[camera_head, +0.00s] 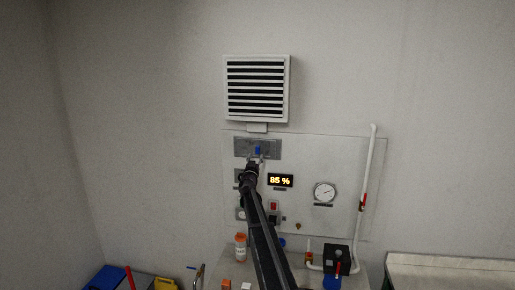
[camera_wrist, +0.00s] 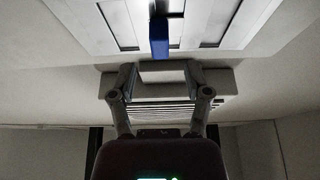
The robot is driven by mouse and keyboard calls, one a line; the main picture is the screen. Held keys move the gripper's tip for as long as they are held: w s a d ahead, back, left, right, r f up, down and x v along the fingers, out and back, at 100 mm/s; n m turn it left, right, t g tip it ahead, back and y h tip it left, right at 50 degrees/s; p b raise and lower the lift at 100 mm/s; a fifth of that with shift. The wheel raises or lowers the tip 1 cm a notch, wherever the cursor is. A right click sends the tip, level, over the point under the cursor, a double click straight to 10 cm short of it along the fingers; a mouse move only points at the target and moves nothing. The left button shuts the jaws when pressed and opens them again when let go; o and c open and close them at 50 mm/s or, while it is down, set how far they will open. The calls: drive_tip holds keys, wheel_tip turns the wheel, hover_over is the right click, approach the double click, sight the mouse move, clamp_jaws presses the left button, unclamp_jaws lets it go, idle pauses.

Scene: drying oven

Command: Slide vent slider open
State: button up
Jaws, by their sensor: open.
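The vent slider is a small blue tab (camera_head: 258,150) on a grey plate (camera_head: 240,147) below the louvred wall vent (camera_head: 256,59). In the wrist view the blue tab (camera_wrist: 159,37) stands out from a pale panel with slots (camera_wrist: 120,18), near the panel's middle. My gripper (camera_head: 254,160) is just below the tab in the head view. In the wrist view my gripper (camera_wrist: 161,70) is open, its two fingers spread to either side of the tab's line. The tab lies beyond the fingertips, and no contact shows. The arm hides part of the panel below.
The wall panel also carries a display (camera_head: 280,181) reading 85 %, a round gauge (camera_head: 325,192) and a white pipe (camera_head: 368,170) at right. An orange-white bottle (camera_head: 240,247) and a black box (camera_head: 337,259) stand on the counter below. The wall at left is clear.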

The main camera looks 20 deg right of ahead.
sight(257, 151)
drive_tip(key=shift+p+x, duration=0.9)
drive_tip(key=shift+x, duration=2)
clamp_jaws()
